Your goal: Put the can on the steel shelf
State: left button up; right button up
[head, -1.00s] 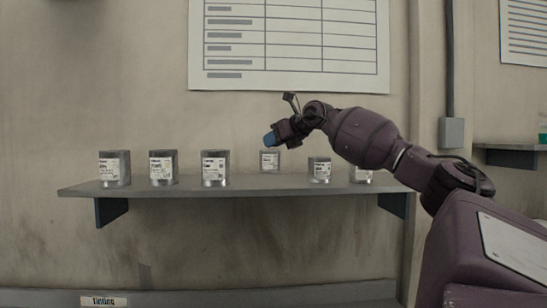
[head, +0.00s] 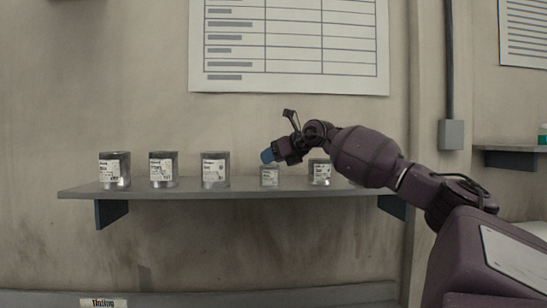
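The can (head: 270,176) is a small grey metal can with a white label. It is upright, just below my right gripper (head: 267,157), and its base is level with the steel shelf (head: 230,193); I cannot tell whether it bears on the shelf. My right gripper, with blue fingertips, comes in from the right and meets the top of the can. The can has moved along with it, so it appears shut on the can, though the finger gap is hidden. My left gripper is not in view.
Three larger cans (head: 114,170) (head: 163,169) (head: 215,169) stand in a row on the shelf's left part. A small can (head: 319,172) stands close right of the held can. A chart (head: 290,50) hangs above.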

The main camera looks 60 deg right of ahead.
jog(key=shift+r, duration=0.2)
jog(key=shift+s+a+r, duration=0.1)
jog(key=shift+s+a, duration=0.05)
jog(key=shift+s, duration=0.35)
jog(key=d+b+v, duration=0.1)
jog(key=b+v, duration=0.1)
jog(key=v, duration=0.8)
jog(key=shift+s+a+r+b, duration=0.2)
jog(key=shift+s+a+b, duration=0.1)
jog(key=shift+s+a, duration=0.15)
